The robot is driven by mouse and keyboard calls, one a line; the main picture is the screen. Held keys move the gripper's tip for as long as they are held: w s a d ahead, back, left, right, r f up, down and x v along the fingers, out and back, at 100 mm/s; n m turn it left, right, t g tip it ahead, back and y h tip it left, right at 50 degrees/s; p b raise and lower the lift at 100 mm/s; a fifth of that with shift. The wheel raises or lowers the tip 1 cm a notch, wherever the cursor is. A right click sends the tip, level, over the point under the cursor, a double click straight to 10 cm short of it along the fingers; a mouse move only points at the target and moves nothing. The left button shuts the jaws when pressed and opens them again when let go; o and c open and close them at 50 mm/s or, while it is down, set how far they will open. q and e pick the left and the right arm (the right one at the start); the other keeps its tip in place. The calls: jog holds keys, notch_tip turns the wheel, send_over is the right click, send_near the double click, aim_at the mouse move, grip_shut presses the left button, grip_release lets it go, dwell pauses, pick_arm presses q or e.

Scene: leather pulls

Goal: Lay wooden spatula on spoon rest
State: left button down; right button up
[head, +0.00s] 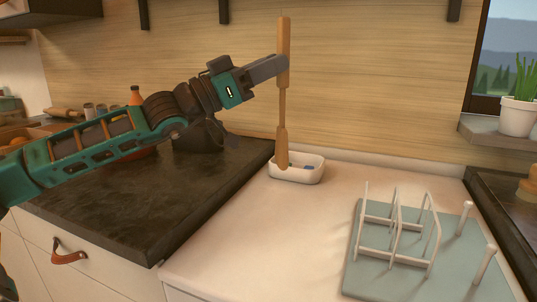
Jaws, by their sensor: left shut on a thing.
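The wooden spatula (283,100) is long and light brown and stands upright in the air in the head view. My left gripper (282,66) reaches in from the left and is shut on its upper part. The spatula's lower end overlaps the left side of a small white dish (312,178), which looks like the spoon rest, on the pale counter. I cannot tell whether the end touches the dish or is above it. A small blue spot shows inside the dish. My right gripper is not in view.
A dark worktop (110,215) lies left, under my left arm. A white wire rack (395,240) with pegs stands on a grey-green board at front right. The pale counter (235,240) is clear in front of the dish. A potted plant (519,115) stands at far right.

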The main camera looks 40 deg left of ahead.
aim_at(279, 126)
pick_arm(q)
notch_tip(279, 126, down, 12)
jog(key=b, duration=0.3)
jog(key=shift+r, duration=0.25)
jog(key=shift+f+b, duration=0.35)
jog(key=shift+b, duration=0.35)
jog(key=c, duration=1.4)
grip_release()
jog(key=shift+r, duration=0.1)
jog(key=o, duration=0.4)
jog(key=shift+r, duration=0.1)
